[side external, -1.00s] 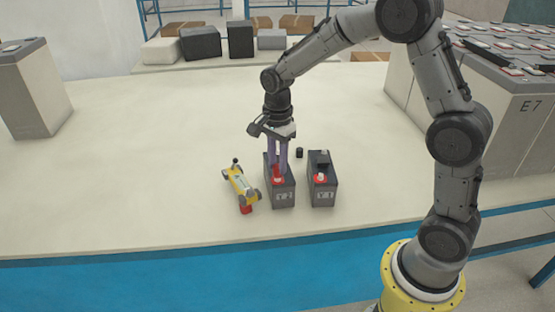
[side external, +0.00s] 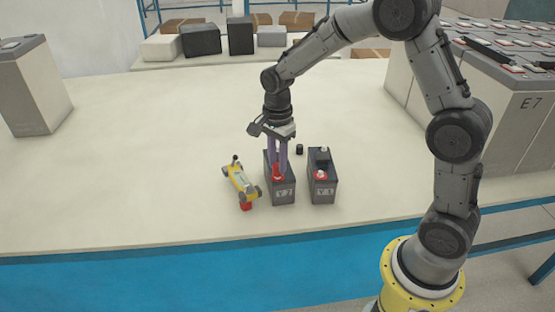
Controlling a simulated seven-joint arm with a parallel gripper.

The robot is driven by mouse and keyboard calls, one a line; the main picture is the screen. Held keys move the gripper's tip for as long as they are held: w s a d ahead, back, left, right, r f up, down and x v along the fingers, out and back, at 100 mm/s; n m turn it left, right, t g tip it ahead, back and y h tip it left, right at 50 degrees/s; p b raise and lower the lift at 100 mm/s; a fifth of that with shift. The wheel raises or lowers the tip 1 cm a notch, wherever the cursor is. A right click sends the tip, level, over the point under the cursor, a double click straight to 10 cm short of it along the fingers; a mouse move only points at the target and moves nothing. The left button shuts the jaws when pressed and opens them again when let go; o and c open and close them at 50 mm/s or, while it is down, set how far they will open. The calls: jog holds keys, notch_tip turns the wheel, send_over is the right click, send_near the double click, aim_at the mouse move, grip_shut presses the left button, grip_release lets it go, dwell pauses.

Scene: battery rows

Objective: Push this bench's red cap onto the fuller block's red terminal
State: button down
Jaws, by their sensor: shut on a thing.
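Two dark grey battery blocks stand side by side on the bench, a left block (side external: 281,193) and a right block (side external: 323,190). My gripper (side external: 278,172) points down over the left block, its purple fingers shut on the red cap (side external: 278,170). The cap is at the red terminal on the left block's top; the fingers partly hide this, and I cannot tell if it is fully seated. The right block has a red terminal with a pale post (side external: 321,174) at its near end and a black part (side external: 322,157) farther back. I cannot read which block is fuller.
A yellow device (side external: 241,184) lies close left of the left block, with a red piece (side external: 246,207) at its near end. A small black cap (side external: 299,149) stands behind, between the blocks.

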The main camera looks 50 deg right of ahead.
jog(key=shift+f, duration=0.5)
dwell(0.9)
jog(key=c, duration=0.6)
grip_release()
jog(key=shift+o, duration=0.3)
jog(key=o, duration=0.5)
jog(key=shift+c, duration=0.2)
jog(key=shift+r, duration=0.15)
jog(key=shift+r, duration=3.4)
